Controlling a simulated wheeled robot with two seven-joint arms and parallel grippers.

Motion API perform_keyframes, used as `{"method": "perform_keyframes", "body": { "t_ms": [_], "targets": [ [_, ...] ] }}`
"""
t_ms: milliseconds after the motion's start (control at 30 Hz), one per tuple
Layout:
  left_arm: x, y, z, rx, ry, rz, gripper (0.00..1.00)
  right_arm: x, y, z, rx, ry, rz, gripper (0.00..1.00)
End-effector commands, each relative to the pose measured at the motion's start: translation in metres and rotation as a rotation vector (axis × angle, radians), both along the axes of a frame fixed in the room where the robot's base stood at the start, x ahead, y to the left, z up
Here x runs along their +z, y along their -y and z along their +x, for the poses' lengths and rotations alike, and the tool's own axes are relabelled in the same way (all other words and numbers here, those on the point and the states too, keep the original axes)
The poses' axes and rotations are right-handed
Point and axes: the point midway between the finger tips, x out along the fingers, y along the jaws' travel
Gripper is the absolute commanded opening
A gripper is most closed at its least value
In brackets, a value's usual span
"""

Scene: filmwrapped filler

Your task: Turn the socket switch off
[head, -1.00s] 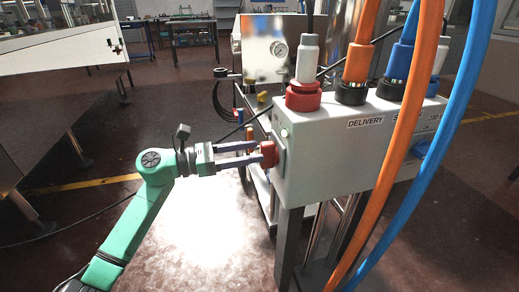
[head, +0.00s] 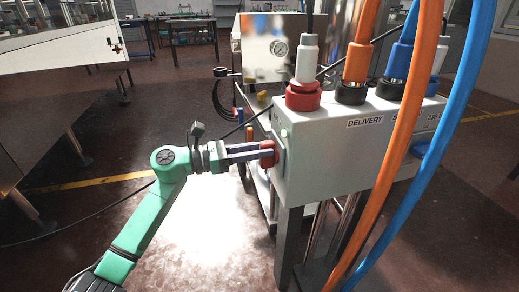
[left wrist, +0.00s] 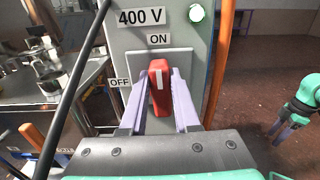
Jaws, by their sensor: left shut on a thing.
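The socket switch is a red knob (left wrist: 160,87) on the side of a grey socket box (head: 330,160). In the left wrist view the knob stands nearly upright, its white mark towards the ON label (left wrist: 158,39). The OFF label (left wrist: 120,82) is to its left. My left gripper (head: 268,152) is shut on the knob, one pale purple finger on each side; it also shows in the left wrist view (left wrist: 160,100). In the head view the fingers partly hide the knob. Part of my right arm (left wrist: 305,95) shows at the right, its finger state unclear.
Thick orange (head: 398,150) and blue (head: 450,140) cables hang in front of the box. Plugs, one in a red socket (head: 303,97), stand on its top. A green lamp (left wrist: 196,13) sits above the switch. The floor left of the box is open.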

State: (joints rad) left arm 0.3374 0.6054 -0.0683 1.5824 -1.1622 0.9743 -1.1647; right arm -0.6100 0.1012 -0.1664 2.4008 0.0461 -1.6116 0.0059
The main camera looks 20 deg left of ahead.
Motion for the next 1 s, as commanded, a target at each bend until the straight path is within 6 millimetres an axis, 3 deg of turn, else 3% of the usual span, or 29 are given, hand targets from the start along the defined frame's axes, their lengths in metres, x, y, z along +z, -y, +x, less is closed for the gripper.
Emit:
{"method": "perform_keyframes", "body": {
  "t_ms": [467,1000],
  "targets": [
    [0.001,-0.003,0.005,0.000,-0.270,-0.168,0.00,-0.035,0.001,0.008,-0.010,-0.011,-0.014,0.50],
    [-0.003,-0.008,0.012,0.002,-0.705,-0.445,0.00,-0.111,0.014,-0.003,-0.034,-0.034,-0.045,0.50]
  ]
}}
